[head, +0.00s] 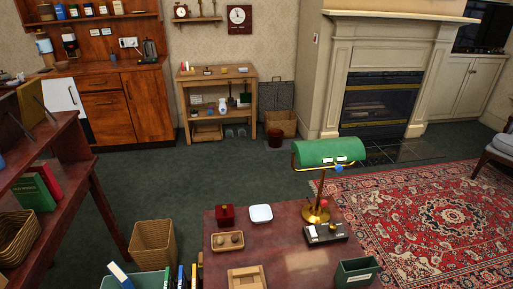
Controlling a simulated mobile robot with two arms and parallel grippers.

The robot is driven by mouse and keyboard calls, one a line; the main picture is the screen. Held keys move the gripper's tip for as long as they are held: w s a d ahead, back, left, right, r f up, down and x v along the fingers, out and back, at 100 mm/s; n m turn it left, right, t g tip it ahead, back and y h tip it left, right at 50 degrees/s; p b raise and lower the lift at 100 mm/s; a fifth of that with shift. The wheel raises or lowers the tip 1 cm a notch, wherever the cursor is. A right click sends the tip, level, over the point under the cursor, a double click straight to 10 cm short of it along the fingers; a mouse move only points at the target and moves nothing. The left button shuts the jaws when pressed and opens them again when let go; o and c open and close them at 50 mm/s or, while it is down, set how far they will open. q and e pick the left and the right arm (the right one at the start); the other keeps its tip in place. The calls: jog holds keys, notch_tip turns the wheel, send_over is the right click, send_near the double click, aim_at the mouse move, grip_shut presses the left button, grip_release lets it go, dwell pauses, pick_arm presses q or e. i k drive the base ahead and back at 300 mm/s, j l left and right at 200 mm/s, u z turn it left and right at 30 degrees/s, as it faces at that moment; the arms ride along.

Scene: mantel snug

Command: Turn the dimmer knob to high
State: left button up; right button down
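A brass desk lamp with a green shade (330,151) stands at the right side of a dark red wooden table (285,262). A small blue part (338,168) shows just under the shade, and a small red part (323,203) shows low on the stem. A black control box (326,234) with pale labels or controls sits in front of the lamp base. Which of these parts is the dimmer knob, and its setting, are too small to tell. Neither of my grippers is in view.
The table also holds a red box (225,215), a white dish (261,213), a wooden tray (228,240) with round items and a green bin (357,272). A wicker basket (153,243) and a dark shelf (60,190) stand left. Green carpet (190,180) is open behind the table.

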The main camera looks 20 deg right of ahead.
aim_at(332, 227)
jog(key=z, duration=1.2)
jog(key=l+u, duration=0.5)
jog(key=k+l+u, duration=0.1)
jog(key=l+u, duration=0.2)
jog(key=u, duration=0.15)
jog(key=k+l+u, duration=0.15)
jog(key=l+u, duration=0.15)
jog(key=u, duration=0.2)
